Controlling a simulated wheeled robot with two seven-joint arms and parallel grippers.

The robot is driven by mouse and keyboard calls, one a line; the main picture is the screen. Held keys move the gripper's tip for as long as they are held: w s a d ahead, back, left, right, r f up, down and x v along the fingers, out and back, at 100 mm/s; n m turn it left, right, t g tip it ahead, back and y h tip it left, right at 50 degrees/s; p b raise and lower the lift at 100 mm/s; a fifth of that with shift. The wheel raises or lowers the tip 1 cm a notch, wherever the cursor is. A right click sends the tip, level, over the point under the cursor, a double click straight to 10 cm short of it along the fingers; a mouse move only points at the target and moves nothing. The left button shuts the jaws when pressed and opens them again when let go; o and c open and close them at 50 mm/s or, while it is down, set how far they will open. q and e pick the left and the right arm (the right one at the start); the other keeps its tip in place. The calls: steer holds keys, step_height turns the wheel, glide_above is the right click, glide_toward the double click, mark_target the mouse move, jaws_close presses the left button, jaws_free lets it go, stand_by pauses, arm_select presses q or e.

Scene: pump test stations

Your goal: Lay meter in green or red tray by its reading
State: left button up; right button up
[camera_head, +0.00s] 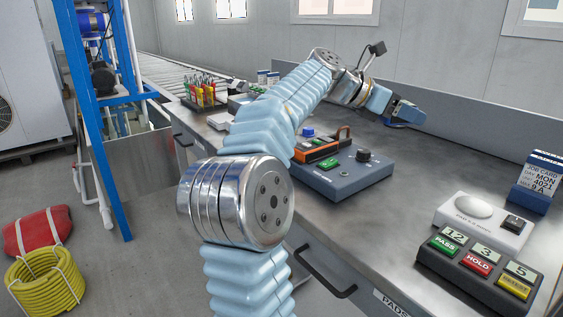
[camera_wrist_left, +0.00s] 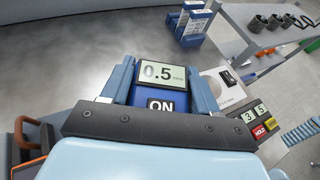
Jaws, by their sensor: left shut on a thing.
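The meter (camera_wrist_left: 160,88) is a blue block with a pale display that reads 0.5, its small unit too blurred to read, and a label "ON" below. My left gripper (camera_head: 409,112) is shut on it above the bench; its two blue fingers flank the meter in the left wrist view (camera_wrist_left: 163,82). In the head view the meter is mostly hidden by the gripper. No green or red tray can be made out in either view. My right gripper is not in view.
The bench middle is clear.

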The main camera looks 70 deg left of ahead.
arm_select(q)
steer(key=s+a+f+n+y+b, duration=0.1)
steer(key=s+a+f+n+y, duration=0.15)
steer(key=s+a, duration=0.65)
steer(key=s+a+f+n+y+b, duration=0.15)
steer(key=s+a+n+y, duration=0.35)
steer(key=s, duration=0.8)
steer(key=shift+m+h, duration=0.55)
steer(key=shift+m, duration=0.4)
steer(key=w+a+f, duration=0.1)
steer(key=a+f, duration=0.1)
steer(key=a, duration=0.2)
steer(key=w+a+f, duration=0.1)
steer(key=a+f, duration=0.2)
steer(key=a, duration=0.1)
steer(key=w+a+f, duration=0.1)
steer(key=a+f, duration=0.1)
steer(key=a, duration=0.2)
steer(key=shift+w+a+f, duration=0.1)
steer(key=shift+w+f, duration=0.1)
steer(key=shift+w, duration=0.15)
steer(key=shift+w+a+f, duration=0.1)
steer(key=shift+a+f, duration=0.3)
steer(key=shift+f, duration=0.05)
steer(key=f, duration=0.1)
steer(key=f+b, duration=0.1)
steer(key=f, duration=0.2)
steer(key=shift+w+a, duration=0.15)
steer(key=shift+a, duration=0.15)
steer(key=shift+r, duration=0.1)
